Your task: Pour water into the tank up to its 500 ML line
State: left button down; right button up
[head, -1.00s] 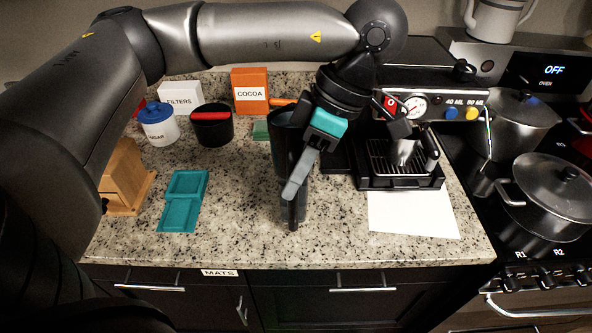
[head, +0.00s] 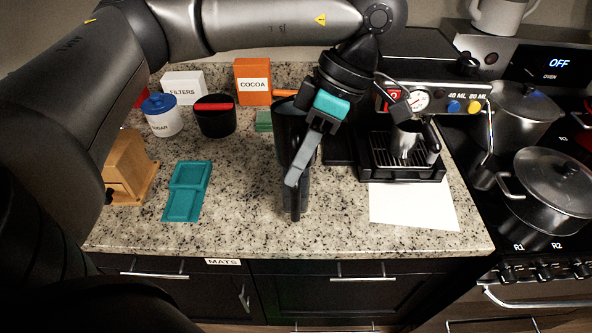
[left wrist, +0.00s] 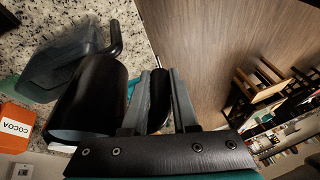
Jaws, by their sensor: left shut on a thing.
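A dark pitcher (head: 284,125) is held upright or nearly so over the middle of the counter; its body also shows in the left wrist view (left wrist: 92,95). My left gripper (head: 292,180) is shut on its black handle, which lies between the two fingers in the left wrist view (left wrist: 160,78). A clear tank with a dark handle (left wrist: 65,62) stands on the counter beyond the pitcher in the left wrist view. In the head view the pitcher and gripper mostly hide the tank (head: 304,196). The water level and 500 ML line cannot be seen. My right gripper is not in view.
The espresso machine (head: 402,172) stands close on the right, with white paper (head: 412,205) in front. Teal mats (head: 187,190), a wooden grinder (head: 128,165), a sugar jar (head: 163,118) and a black bin (head: 215,119) are left. The counter between mats and pitcher is clear.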

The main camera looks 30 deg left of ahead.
aim_at(302, 137)
pick_arm(q)
jog(key=shift+w+a+r, duration=0.1)
jog(key=shift+w+r, duration=0.1)
jog(key=shift+r, duration=0.05)
jog(key=shift+r+g+p, duration=0.15)
jog(key=shift+g+p, duration=0.15)
jog(key=shift+p, duration=0.1)
jog(key=shift+r+p, duration=0.25)
jog(key=shift+p, duration=0.15)
jog(key=shift+r, duration=0.1)
jog(key=shift+r+g+h+p, duration=0.3)
jog(key=shift+r+p, duration=0.05)
jog(key=shift+p, duration=0.25)
jog(key=shift+r, duration=0.1)
jog(key=shift+r+g+p, duration=0.3)
jog(key=shift+p, duration=0.35)
jog(key=shift+r, duration=0.1)
